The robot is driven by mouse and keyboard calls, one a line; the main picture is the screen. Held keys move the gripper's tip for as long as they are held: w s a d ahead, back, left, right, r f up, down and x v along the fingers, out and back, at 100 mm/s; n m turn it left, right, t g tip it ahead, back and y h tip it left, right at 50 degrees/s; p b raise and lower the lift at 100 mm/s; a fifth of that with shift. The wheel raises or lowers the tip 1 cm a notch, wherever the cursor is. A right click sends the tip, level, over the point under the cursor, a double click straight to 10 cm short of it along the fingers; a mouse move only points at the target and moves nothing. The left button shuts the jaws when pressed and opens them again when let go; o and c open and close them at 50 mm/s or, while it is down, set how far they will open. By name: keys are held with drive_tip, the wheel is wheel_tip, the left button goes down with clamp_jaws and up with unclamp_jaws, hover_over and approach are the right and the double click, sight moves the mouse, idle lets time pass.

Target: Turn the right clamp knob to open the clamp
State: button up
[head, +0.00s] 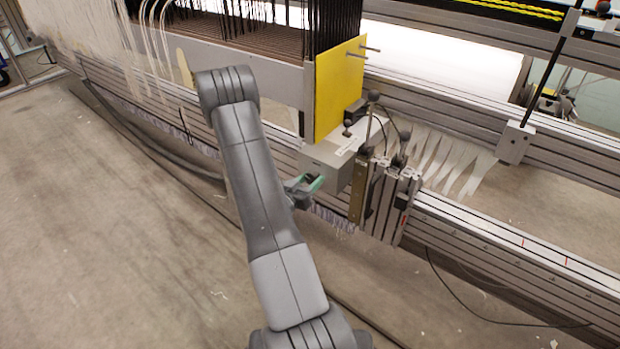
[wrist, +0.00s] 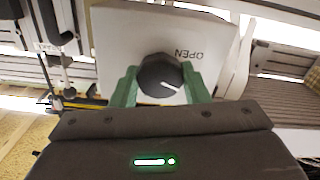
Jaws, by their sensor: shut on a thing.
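The right clamp knob (wrist: 160,76) is dark and round with a white pointer line, seen in the wrist view on the front of a pale clamp box (wrist: 118,30). The word OPEN shows upside down on the box, up and to the right of the knob. The pointer line aims right and slightly down, not at the word. My gripper (wrist: 160,90) has green fingers on both sides of the knob and is shut on it. In the head view my gripper (head: 306,186) is at the front of the clamp box (head: 326,165); the knob is hidden there.
A yellow plate (head: 338,90) stands just above the box. Black ball-ended levers (head: 404,133) stand on the rail right of it. A slotted metal beam (head: 500,245) runs to the lower right. The floor (head: 110,250) in front is mostly clear, with a dark cable along it.

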drive_tip(key=n+p, duration=0.1)
drive_tip(key=n, duration=0.3)
drive_tip(key=shift+s+n+p, duration=0.1)
drive_tip(key=shift+n+p, duration=0.2)
drive_tip(key=shift+p, duration=0.1)
drive_tip(key=shift+f+n+p, duration=0.1)
drive_tip(key=shift+n+p, duration=0.5)
drive_tip(key=shift+n, duration=1.3)
drive_tip(key=o, duration=1)
drive_tip(key=shift+c, duration=0.2)
drive_tip(key=shift+s+a, duration=0.4)
drive_tip(key=p+v, duration=0.2)
drive_tip(key=v, duration=1)
drive_tip(key=shift+s, duration=0.3)
